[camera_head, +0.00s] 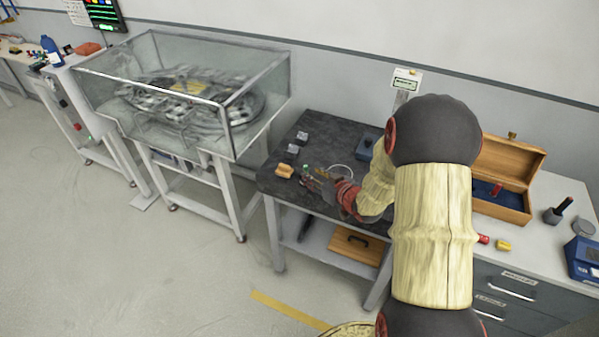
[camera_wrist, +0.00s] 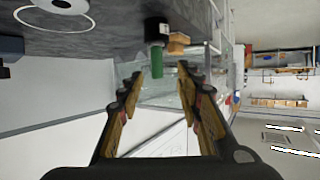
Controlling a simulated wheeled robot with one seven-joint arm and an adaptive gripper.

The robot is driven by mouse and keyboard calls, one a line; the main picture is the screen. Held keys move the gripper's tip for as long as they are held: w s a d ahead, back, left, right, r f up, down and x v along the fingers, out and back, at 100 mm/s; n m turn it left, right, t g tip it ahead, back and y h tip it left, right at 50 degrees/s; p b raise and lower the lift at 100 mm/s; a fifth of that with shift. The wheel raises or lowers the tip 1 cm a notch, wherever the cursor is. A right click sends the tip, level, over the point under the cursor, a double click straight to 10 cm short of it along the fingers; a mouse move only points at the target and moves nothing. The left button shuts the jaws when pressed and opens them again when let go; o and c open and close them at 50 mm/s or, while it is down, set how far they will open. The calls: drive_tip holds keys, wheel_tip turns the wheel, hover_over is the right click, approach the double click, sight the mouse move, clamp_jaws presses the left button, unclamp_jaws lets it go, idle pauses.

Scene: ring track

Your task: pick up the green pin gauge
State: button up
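The green pin gauge (camera_wrist: 157,62) shows in the wrist view as a short green cylinder joined to a black block (camera_wrist: 157,30). My gripper (camera_wrist: 160,73) is open, with a tan-padded finger on each side. The pin's free end appears between the fingertips, with gaps on both sides and no contact visible. In the head view the green pin (camera_head: 305,168) is a small spot on the dark bench, right at the tips of my gripper (camera_head: 313,176). My arm hides part of the bench.
The dark bench (camera_head: 318,128) also holds small grey blocks (camera_head: 296,146), a tan block (camera_head: 285,171), a white ring (camera_head: 341,168) and a blue item (camera_head: 367,147). A glass-walled case (camera_head: 260,85) stands left. An open wooden box (camera_head: 510,160) stands right.

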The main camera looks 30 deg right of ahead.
sight(307, 171)
drive_tip(key=x, duration=0.2)
drive_tip(key=b+x, duration=0.1)
drive_tip(key=x, duration=0.1)
drive_tip(key=b+x, duration=0.1)
drive_tip(key=x, duration=0.1)
drive_tip(key=shift+s+d+f, duration=0.15)
drive_tip(key=shift+d+f, duration=0.1)
drive_tip(key=shift+w, duration=0.35)
drive_tip(key=shift+c, duration=0.8)
clamp_jaws()
